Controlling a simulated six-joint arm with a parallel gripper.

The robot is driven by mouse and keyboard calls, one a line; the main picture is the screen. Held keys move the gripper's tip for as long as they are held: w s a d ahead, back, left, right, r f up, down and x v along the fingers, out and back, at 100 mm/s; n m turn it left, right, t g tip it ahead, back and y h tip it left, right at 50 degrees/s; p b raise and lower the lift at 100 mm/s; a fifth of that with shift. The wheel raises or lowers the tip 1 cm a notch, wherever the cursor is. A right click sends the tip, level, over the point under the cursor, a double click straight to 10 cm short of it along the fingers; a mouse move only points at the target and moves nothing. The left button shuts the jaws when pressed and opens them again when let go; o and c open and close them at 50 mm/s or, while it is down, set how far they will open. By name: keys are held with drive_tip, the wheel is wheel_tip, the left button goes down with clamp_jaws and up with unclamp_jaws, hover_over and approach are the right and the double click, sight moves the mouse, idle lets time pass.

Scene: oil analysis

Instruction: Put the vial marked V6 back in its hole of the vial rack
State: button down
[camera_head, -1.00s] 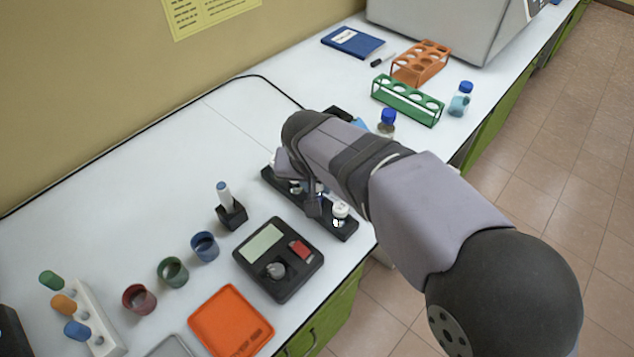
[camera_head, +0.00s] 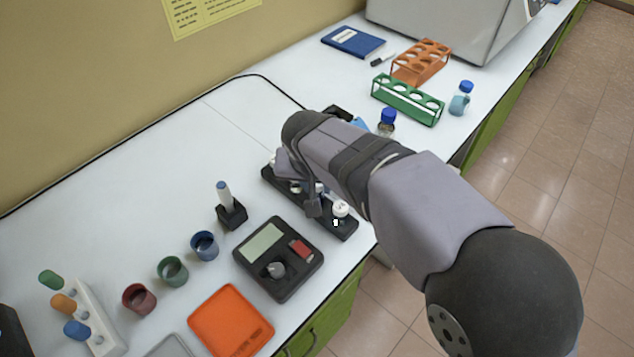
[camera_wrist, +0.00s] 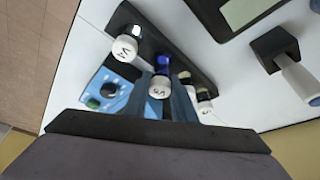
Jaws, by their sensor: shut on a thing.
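The black vial rack (camera_head: 347,231) stands near the bench's front edge, partly hidden by my arm. My gripper (camera_wrist: 168,100) is over the rack, shut on a white-capped vial with blue contents (camera_wrist: 158,86). This is apparently V6, though its cap mark is hard to read. The held vial's lower end points to the rack (camera_wrist: 190,50); I cannot tell how deep it sits in a hole. A vial marked V4 (camera_wrist: 125,47) stands at one end of the rack, also seen in the head view (camera_head: 340,208). Other white-capped vials (camera_wrist: 204,94) stand on the held vial's other side.
A black scale-like device (camera_head: 265,278) lies in front of the rack, with a pen-like tool in a black holder (camera_head: 232,213) to its left. A blue device with a dial (camera_wrist: 112,88) is beside the rack. Blue-capped bottles (camera_head: 387,122) stand beyond my arm.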

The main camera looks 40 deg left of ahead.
drive_tip(key=shift+f+b, duration=0.9)
drive_tip(key=shift+f, duration=0.25)
idle(0.9)
idle(0.3)
drive_tip(key=c, duration=1.1)
unclamp_jaws()
drive_tip(key=shift+r, duration=0.1)
drive_tip(key=shift+r+p, duration=2.8)
drive_tip(key=shift+r, duration=0.65)
